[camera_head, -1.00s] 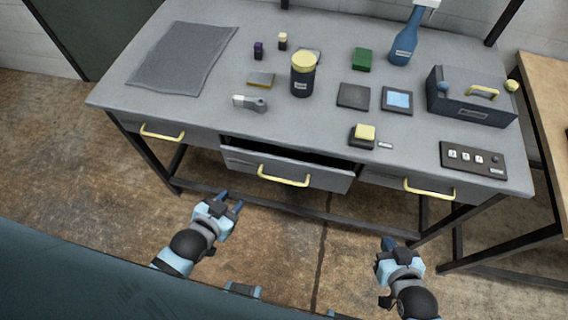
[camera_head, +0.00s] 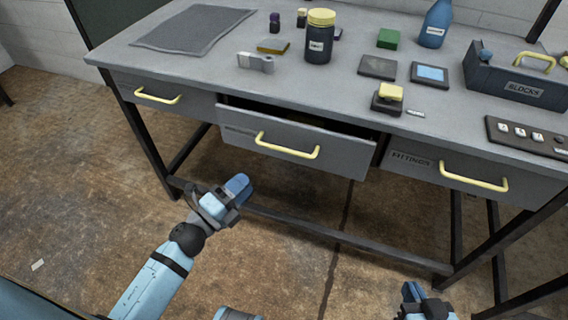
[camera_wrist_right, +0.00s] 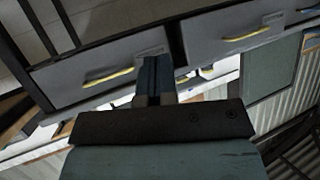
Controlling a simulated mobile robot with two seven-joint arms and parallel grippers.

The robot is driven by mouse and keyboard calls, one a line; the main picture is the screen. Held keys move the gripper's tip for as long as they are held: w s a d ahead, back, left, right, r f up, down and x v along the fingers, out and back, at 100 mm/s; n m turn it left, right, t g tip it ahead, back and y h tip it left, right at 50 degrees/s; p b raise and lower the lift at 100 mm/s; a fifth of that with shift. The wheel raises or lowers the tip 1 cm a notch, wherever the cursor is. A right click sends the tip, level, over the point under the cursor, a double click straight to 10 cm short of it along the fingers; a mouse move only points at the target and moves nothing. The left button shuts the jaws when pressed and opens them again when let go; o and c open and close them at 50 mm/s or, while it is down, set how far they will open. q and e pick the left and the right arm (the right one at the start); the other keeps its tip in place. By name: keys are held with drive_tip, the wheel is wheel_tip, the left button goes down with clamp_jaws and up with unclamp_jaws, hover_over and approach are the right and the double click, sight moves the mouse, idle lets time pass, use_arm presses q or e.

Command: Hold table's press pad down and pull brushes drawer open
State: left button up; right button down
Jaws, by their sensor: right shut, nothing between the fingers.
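The press pad (camera_head: 390,93), a yellow cap on a dark base, stands near the table's front edge with nothing on it. Below it the table's middle drawer (camera_head: 335,158) is pulled partly out, with a yellow handle (camera_head: 287,146); its label is too faint to read. The right drawer (camera_head: 440,178) is closed and its label appears to read "FITTINGS". My left gripper (camera_head: 240,187) is in front of and below the middle drawer, touching nothing; its finger gap is not clear. My right gripper (camera_head: 413,292) is low at the bottom edge, shut and empty; its fingers show in the right wrist view (camera_wrist_right: 155,75).
The left drawer (camera_head: 165,95) is closed. The grey table (camera_head: 210,65) carries a yellow-lidded jar (camera_head: 319,38), a green block (camera_head: 389,38), a blue bottle (camera_head: 436,24), a blocks box (camera_head: 515,80) and a switch panel (camera_head: 530,137). Floor before the table is open.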

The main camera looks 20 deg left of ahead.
sight(282, 149)
use_arm(q)
drive_tip(key=x, duration=1.3)
drive_tip(key=shift+w+d+p, duration=0.1)
drive_tip(key=shift+w+p, duration=0.2)
drive_tip(key=shift+w, duration=0.05)
clamp_jaws()
